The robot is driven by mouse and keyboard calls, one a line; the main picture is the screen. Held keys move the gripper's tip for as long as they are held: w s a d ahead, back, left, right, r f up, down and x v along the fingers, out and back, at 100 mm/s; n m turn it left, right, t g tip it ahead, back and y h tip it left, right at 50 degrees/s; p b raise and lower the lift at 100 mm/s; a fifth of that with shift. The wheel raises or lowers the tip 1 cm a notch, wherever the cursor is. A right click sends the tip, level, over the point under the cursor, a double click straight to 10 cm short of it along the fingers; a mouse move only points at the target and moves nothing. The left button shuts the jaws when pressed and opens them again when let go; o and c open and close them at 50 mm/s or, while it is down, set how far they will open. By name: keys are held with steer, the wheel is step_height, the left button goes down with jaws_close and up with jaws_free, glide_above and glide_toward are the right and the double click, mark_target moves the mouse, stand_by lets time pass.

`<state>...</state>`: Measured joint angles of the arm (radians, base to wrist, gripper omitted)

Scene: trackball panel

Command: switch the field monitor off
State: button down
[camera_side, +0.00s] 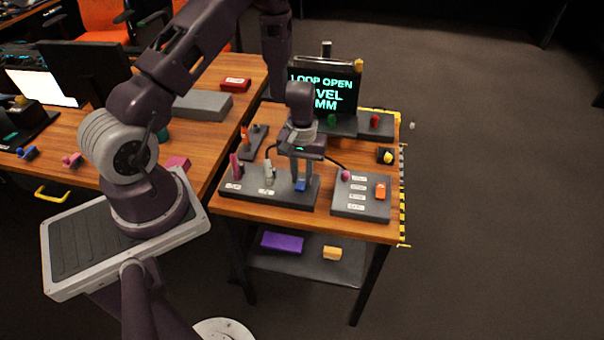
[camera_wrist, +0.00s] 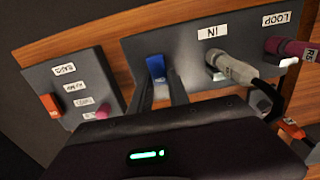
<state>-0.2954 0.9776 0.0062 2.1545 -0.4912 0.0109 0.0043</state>
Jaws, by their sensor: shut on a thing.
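The field monitor (camera_side: 322,92) stands at the back of the small table, its dark screen lit with cyan text reading in part "LOOP OPEN". A green knob (camera_side: 331,120) and a red knob (camera_side: 375,120) are on the grey base at its foot. My gripper (camera_side: 300,184) points down over the front grey panel (camera_side: 240,186). It is shut on a small blue part (camera_side: 301,186) at that panel's right end. The blue part (camera_wrist: 155,66) also shows in the wrist view at my fingertips (camera_wrist: 162,85), which partly hide it. The part's exact shape is unclear.
A grey plug (camera_wrist: 230,68) sits by the "IN" label and a magenta plug (camera_wrist: 290,50) by "LOOP". A second panel (camera_side: 350,207) with a pink knob (camera_side: 346,175) and orange switch (camera_side: 380,191) stands to the right. A yellow button box (camera_side: 387,157) is behind it.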

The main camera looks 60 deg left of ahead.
mark_target(300, 187)
steer(key=shift+s+d+r+t+y, duration=0.1)
steer(key=shift+s+d+t+y, duration=0.2)
steer(key=shift+t+y, duration=0.55)
steer(key=shift+r+t+y, duration=0.1)
steer(key=shift+t+y, duration=0.25)
steer(key=c, duration=1.2)
jaws_free()
steer(key=shift+c, duration=0.2)
steer(key=v, duration=0.7)
